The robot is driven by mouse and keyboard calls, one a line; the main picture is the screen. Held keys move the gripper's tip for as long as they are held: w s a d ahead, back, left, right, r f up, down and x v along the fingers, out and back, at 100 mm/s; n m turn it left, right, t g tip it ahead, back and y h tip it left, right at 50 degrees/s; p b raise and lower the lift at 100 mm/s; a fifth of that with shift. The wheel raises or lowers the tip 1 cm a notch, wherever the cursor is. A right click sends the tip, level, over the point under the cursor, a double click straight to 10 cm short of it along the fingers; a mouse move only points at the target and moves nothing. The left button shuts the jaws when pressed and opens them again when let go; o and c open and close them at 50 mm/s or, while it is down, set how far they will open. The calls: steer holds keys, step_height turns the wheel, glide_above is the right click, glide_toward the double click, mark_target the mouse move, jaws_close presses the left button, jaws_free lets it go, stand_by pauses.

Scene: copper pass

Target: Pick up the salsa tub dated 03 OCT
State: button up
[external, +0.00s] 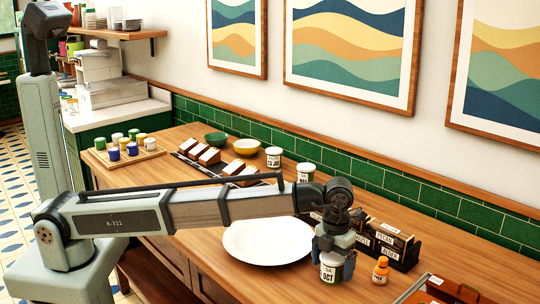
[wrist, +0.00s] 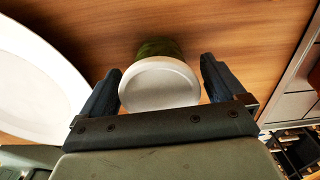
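A white-lidded tub (external: 330,271) stands upright near the front edge of the counter. Its label shows "OCT"; the day number is not clearly readable because my gripper partly covers the tub. Two similar tubs stand at the back, one (external: 274,157) with a label ending in what looks like "JUL" and another (external: 306,172) too small to read. My gripper (external: 335,246) is down over the OCT tub. In the wrist view the round white lid (wrist: 159,84) sits between the spread fingers of my gripper (wrist: 160,70), with a narrow gap on each side.
A large white plate (external: 268,241) lies just left of the tub. A small orange bottle (external: 380,270) stands close on the right, with dark labelled boxes (external: 390,242) behind it. A brown tray (external: 440,292) is at the right front. Bowls and boxes line the back.

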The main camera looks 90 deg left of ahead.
steer(key=c, duration=1.1)
steer(key=shift+o, duration=0.2)
